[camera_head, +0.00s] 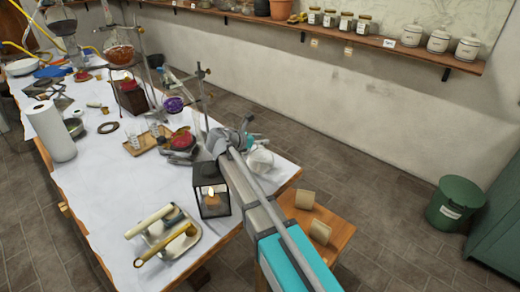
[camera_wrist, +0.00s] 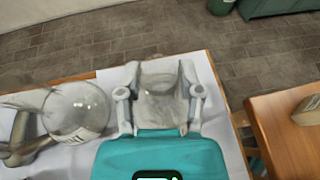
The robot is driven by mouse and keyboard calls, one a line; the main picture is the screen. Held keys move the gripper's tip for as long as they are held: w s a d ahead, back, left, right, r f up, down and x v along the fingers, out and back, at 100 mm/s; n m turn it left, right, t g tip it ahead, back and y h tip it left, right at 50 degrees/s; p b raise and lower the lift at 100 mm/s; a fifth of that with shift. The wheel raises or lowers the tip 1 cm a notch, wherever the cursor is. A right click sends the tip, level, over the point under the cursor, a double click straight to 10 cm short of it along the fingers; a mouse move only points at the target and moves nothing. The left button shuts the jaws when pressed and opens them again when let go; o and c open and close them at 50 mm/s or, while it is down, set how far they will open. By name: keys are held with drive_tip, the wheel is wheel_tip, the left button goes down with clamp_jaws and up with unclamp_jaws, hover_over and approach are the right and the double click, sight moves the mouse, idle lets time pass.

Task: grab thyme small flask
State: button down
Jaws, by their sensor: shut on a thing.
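My gripper (camera_wrist: 160,100) is shut on a clear glass vessel (camera_wrist: 160,84), which sits between its two grey fingers in the wrist view. This looks like the small flask, but no thyme label is readable. The gripper is low over the white-covered table near its edge. In the head view my wrist partly hides this spot, and pale glass (camera_head: 261,159) shows just right of it. I cannot tell whether the held vessel touches the table.
A round glass flask (camera_wrist: 76,111) with a label lies close left of my gripper in the wrist view. A black lantern (camera_head: 211,190) and a metal tray (camera_head: 187,244) stand nearer on the table. A wooden stool (camera_head: 338,229) is beside the table edge.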

drive_tip(key=shift+r, duration=0.2)
wheel_tip(320, 180, up, 10)
drive_tip(key=p, duration=1)
drive_tip(key=shift+f, duration=0.2)
idle(0.3)
